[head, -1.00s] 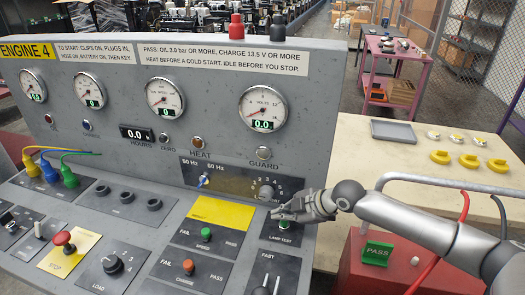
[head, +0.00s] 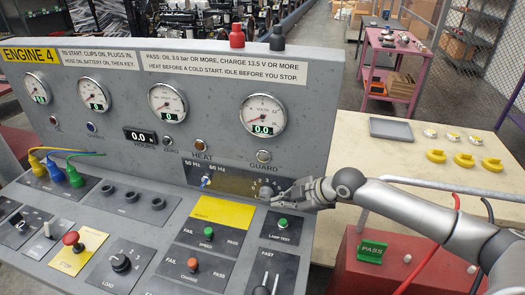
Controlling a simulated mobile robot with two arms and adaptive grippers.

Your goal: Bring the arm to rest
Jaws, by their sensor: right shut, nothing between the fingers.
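My right arm comes in from the right over the grey Engine 4 control panel (head: 110,135). My right gripper (head: 274,195) is shut and empty. Its fingertips are in front of the dark rotary knob (head: 265,191) on the 50 Hz / 60 Hz strip and partly hide it; I cannot tell whether they touch it. The green lamp test button (head: 283,223) shows just below the gripper. My left gripper is not in view.
A red box (head: 345,270) with a green PASS tag (head: 371,252) stands under my right forearm. Red and black cables and a grey rail are close by. A beige table (head: 395,155) holds a grey tray (head: 391,129) and yellow parts (head: 464,160). A pink cart (head: 398,65) stands behind.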

